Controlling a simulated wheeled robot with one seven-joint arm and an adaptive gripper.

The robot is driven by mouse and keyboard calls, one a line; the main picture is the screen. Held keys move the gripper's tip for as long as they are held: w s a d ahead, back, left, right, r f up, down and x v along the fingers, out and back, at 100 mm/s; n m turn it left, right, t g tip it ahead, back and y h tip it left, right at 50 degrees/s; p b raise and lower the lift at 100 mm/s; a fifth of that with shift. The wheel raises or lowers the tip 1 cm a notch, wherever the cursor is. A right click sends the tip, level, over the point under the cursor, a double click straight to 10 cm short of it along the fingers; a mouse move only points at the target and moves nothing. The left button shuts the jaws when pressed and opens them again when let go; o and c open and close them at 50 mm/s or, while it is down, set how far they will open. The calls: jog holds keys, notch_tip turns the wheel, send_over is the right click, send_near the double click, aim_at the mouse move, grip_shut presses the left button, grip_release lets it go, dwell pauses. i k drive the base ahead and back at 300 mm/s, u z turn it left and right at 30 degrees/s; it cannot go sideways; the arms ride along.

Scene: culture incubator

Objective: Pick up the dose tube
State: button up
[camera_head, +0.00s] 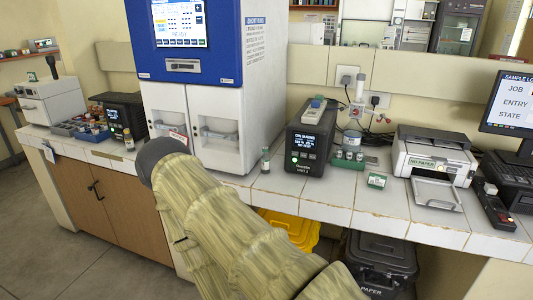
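A small capped tube (265,160) stands upright on the white tiled counter, between the blue and white incubator (215,90) and a black device (310,138). Another small tube (129,140) stands upright near the counter's front edge, left of the incubator. I cannot tell which of them is the dose tube; their labels are too small to read. My arm, in a pale sleeve, reaches up from the bottom to a dark grey joint in front of the incubator's lower left. My gripper does not show.
A blue tray (64,129) with several items is at left. A yellow bin (296,228) and a black bin (379,259) stand below.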

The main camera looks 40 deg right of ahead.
aim_at(339, 151)
jog(key=u, duration=1.45)
jog(key=k, duration=2.7)
jog(key=z, duration=1.4)
